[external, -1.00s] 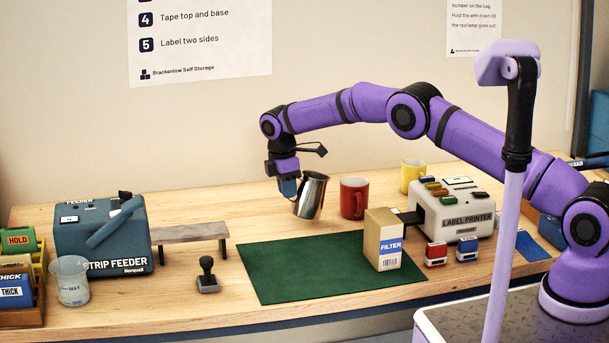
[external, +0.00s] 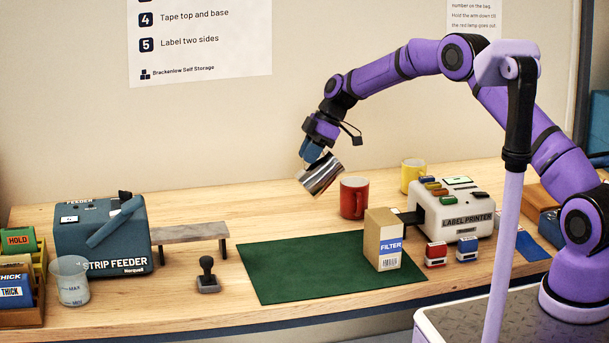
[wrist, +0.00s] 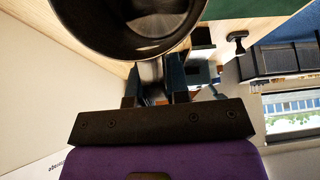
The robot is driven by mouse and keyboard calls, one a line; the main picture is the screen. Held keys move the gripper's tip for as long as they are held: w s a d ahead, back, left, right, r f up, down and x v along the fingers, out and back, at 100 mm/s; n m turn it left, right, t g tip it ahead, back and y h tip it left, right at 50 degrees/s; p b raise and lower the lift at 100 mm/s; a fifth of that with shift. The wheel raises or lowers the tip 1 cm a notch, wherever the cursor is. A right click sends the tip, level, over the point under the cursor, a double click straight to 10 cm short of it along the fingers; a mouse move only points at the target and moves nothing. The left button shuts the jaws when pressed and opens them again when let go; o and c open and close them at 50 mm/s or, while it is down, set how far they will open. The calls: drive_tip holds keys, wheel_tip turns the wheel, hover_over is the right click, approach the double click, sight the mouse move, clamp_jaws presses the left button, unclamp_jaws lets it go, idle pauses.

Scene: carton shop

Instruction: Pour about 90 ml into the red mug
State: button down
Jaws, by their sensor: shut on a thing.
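A shiny metal pitcher (external: 320,174) hangs in the air above the bench, strongly tilted. My gripper (external: 311,150) is shut on its handle side. In the wrist view the pitcher's rim and dark inside (wrist: 130,25) fill the top, with my gripper's fingers (wrist: 160,92) below around the handle. How much liquid is inside cannot be told, and no stream shows. The red mug (external: 353,200) stands upright on the bench, to the right of and below the pitcher, apart from it. Its inside level is hidden.
A yellow mug (external: 412,172) and the label printer (external: 458,214) stand right of the red mug. A filter carton (external: 381,240) stands on the green mat (external: 290,270). A strip feeder (external: 100,240), measuring beaker (external: 70,280) and hand stamp (external: 207,275) are at left.

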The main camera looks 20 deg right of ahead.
drive_tip(key=shift+d+r, duration=0.1)
drive_tip(key=shift+r, duration=0.15)
drive_tip(key=shift+d+f+y, duration=0.1)
drive_tip(key=shift+d+y, duration=0.05)
drive_tip(key=shift+y, duration=0.35)
drive_tip(key=shift+w+d+y, duration=0.1)
drive_tip(key=shift+d+y, duration=0.3)
drive_tip(key=shift+y, duration=0.2)
drive_tip(key=shift+d+r, duration=0.15)
drive_tip(key=shift+r, duration=0.05)
drive_tip(key=shift+d+r+y, duration=0.15)
drive_tip(key=shift+d+y, duration=0.1)
drive_tip(key=shift+y, duration=0.15)
drive_tip(key=shift+w+d+r+y+p, duration=0.1)
drive_tip(key=shift+d+r+y+p, duration=0.2)
drive_tip(key=shift+d+y+p, duration=0.15)
idle(0.5)
drive_tip(key=shift+w+d+r+g+y+p, duration=0.15)
drive_tip(key=shift+d+r+y+p, duration=0.15)
drive_tip(key=shift+d, duration=0.25)
drive_tip(key=shift+d+r+g+y+p, duration=0.15)
drive_tip(key=shift+d+y, duration=0.2)
drive_tip(key=shift+d, duration=0.2)
idle(0.4)
